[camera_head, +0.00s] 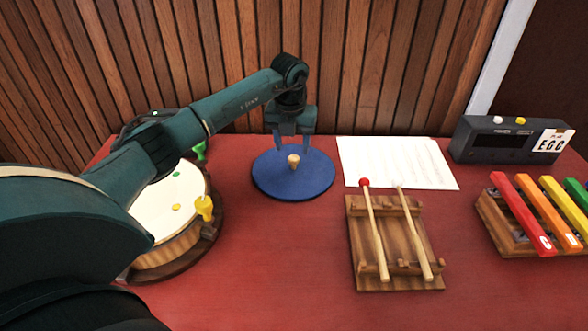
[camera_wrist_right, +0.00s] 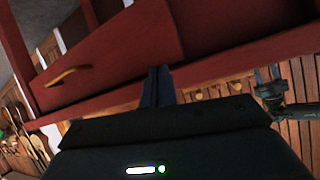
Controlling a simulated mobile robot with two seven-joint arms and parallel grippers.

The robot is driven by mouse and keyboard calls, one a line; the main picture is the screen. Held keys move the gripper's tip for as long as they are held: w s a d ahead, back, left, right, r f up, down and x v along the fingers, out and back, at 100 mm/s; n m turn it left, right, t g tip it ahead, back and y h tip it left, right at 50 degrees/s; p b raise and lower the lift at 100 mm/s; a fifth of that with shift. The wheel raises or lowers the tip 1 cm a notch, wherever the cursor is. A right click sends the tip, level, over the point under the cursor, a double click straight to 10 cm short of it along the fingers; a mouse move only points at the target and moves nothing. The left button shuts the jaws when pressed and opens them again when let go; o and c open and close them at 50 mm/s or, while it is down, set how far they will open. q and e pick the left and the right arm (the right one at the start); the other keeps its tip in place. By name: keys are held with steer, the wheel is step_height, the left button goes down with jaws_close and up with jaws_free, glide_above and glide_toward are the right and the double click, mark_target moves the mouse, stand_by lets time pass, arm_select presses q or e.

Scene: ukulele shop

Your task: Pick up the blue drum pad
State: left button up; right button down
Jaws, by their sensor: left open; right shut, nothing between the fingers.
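The blue drum pad (camera_head: 270,180) is a flat round disc on the red table, with a small light wooden knob (camera_head: 293,161) standing on its middle. In the head view my left gripper (camera_head: 292,149) points down over the pad. Its fingers are apart, one on each side of the knob. I cannot tell whether they touch it. My right gripper shows in the right wrist view (camera_wrist_right: 158,74), with its fingers together and nothing between them, away from the pad.
A drum with a cream top (camera_head: 165,212) stands left of the pad, beneath my left arm. A sheet of paper (camera_head: 400,163), a wooden rack (camera_head: 392,282) with two mallets, a grey box (camera_head: 490,142) and a colourful xylophone (camera_head: 535,222) lie to the right. The table's front middle is clear.

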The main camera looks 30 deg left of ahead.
mark_target(293, 157)
arm_select(q)
steer(key=f, duration=0.3)
steer(key=w+f, duration=0.1)
steer(key=f, duration=0.1)
steer(key=shift+f, duration=0.35)
steer(key=shift+a+r, duration=0.1)
jaws_close()
